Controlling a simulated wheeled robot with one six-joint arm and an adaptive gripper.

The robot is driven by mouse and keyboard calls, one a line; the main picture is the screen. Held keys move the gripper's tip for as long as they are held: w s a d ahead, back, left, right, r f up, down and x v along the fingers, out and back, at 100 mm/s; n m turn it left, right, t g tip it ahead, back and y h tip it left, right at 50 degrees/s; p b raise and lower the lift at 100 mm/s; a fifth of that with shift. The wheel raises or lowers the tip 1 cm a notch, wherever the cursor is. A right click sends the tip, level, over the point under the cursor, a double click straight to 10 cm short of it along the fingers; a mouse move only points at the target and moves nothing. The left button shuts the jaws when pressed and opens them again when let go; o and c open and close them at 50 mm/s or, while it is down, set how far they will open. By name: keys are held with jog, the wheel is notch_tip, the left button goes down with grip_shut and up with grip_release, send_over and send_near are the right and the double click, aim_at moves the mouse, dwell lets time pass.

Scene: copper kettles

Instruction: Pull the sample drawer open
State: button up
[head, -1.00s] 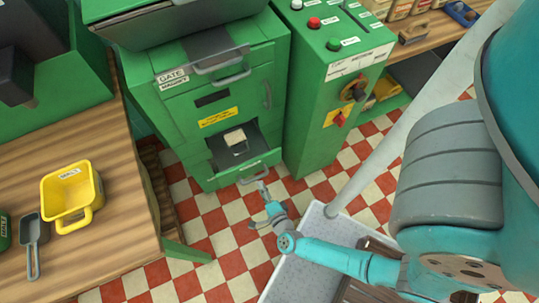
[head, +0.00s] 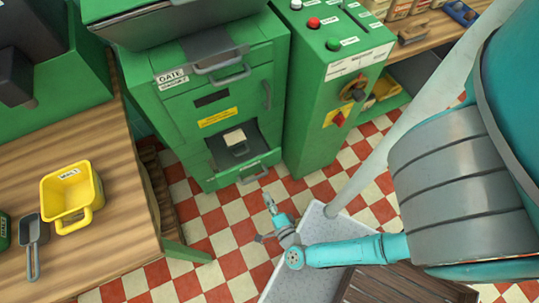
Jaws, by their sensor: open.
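The sample drawer (head: 230,178) is low in the front of the green cabinet (head: 182,130), with a grey bar handle (head: 253,174). A dark recess with a pale block (head: 235,138) in it shows above the drawer front. From this steep angle I cannot tell how far the drawer stands out. My gripper (head: 268,199) is open and seems empty. It is in front of the handle and apart from it in the picture, over the checkered floor. Its fingers are small and partly unclear.
A green control box (head: 335,100) with buttons and a red knob stands right of the cabinet. A wooden table (head: 100,200) with a yellow scoop bin (head: 72,195) and a grey scoop (head: 32,240) is at left. Checkered floor (head: 215,222) lies clear before the cabinet.

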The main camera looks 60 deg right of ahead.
jog(key=shift+s+a, duration=0.1)
jog(key=shift+s, duration=0.1)
jog(key=shift+r, duration=0.1)
dwell(0.6)
